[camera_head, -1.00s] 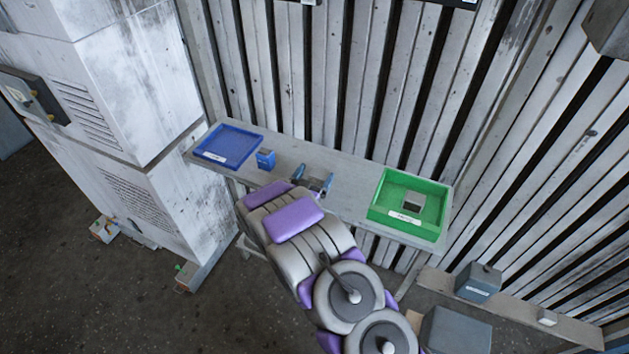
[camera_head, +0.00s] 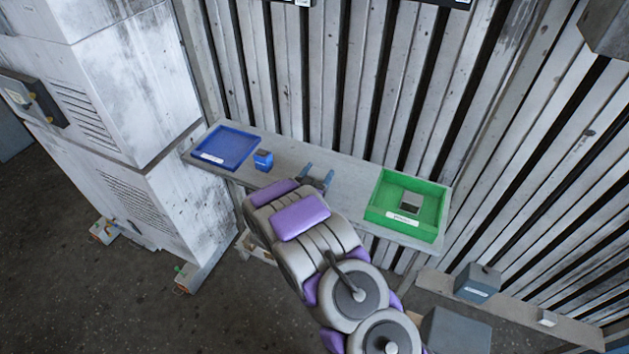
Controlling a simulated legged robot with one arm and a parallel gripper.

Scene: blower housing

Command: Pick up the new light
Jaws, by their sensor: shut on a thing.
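My gripper (camera_head: 318,174) is over the middle of the grey bench, its two blue fingers pointing toward the wall. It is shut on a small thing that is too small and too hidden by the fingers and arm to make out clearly. I cannot tell for certain that it is the new light, or whether it still touches the bench. My grey and purple arm hides the bench's front middle.
On the bench (camera_head: 345,196), a blue tray (camera_head: 225,146) lies left with a small blue box (camera_head: 263,160) beside it. A green tray (camera_head: 372,213) holding a grey square thing (camera_head: 410,203) is right. A slatted wall stands behind; a white cabinet (camera_head: 150,90) stands left.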

